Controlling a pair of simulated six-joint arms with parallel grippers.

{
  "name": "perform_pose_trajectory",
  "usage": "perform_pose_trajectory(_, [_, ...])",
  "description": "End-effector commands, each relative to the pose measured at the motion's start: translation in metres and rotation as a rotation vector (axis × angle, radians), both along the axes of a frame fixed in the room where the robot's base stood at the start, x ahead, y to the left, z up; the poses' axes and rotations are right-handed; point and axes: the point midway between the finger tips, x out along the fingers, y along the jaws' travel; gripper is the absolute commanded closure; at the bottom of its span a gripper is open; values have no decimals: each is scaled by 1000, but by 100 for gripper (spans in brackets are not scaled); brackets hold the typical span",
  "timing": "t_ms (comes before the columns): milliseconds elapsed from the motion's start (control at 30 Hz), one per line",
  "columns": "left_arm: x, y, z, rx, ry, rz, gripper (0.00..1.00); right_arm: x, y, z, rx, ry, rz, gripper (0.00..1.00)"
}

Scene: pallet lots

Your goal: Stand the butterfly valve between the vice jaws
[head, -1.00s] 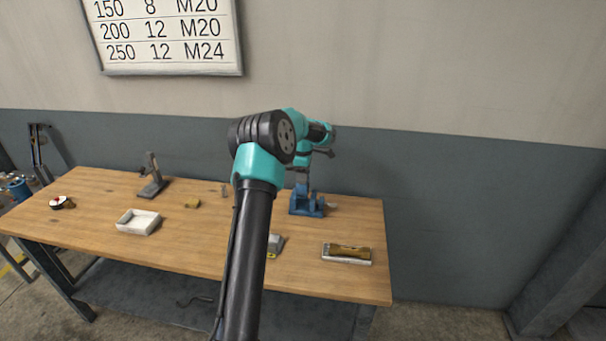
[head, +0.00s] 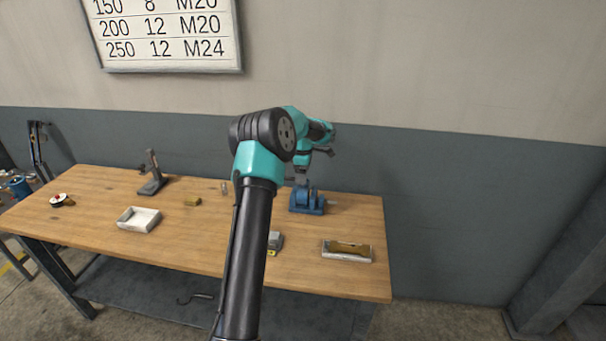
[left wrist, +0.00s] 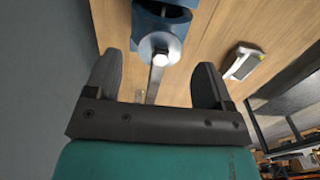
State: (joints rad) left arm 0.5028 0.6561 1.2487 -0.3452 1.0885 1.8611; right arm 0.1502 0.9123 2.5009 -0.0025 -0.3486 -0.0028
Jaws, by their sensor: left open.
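The blue vice (head: 307,208) stands near the back right of the bench. The butterfly valve (head: 303,192) is blue and sits low between the vice jaws, seeming upright; its exact contact with them is too small to tell. In the left wrist view its round grey top (left wrist: 158,47) with a pale hex and a thin grey lever (left wrist: 154,85) show, and blue vice parts (left wrist: 165,10) lie behind. My left gripper (head: 302,181) is open just above the valve. In the left wrist view its two fingers stand apart, with the lever between them. My right gripper is not in view.
A tray with a brown insert (head: 347,252) lies right front of the vice. A grey and yellow item (head: 274,243) is partly behind my arm. A white tray (head: 139,220), a brown block (head: 192,202) and a dark stand (head: 152,178) are left. Bare bench lies between.

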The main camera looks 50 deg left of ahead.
Motion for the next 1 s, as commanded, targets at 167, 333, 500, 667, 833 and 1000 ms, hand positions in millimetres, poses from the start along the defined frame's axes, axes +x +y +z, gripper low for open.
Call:
perform_pose_trajectory(167, [1, 0, 16, 2, -4, 0, 24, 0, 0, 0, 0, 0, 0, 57])
perform_pose_trajectory(333, [1, 0, 43, 2, -5, 0, 24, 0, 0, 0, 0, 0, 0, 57])
perform_pose_trajectory(500, [1, 0, 75, 2, -4, 0, 24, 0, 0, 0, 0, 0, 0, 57])
perform_pose_trajectory(667, [1, 0, 105, 2, -4, 1, 24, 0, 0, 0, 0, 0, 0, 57])
perform_pose_trajectory(833, [0, 0, 124, 1, -2, 1, 24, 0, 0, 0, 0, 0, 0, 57])
perform_pose_trajectory(1000, [0, 0, 131, 1, 1, 0, 24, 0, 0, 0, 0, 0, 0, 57])
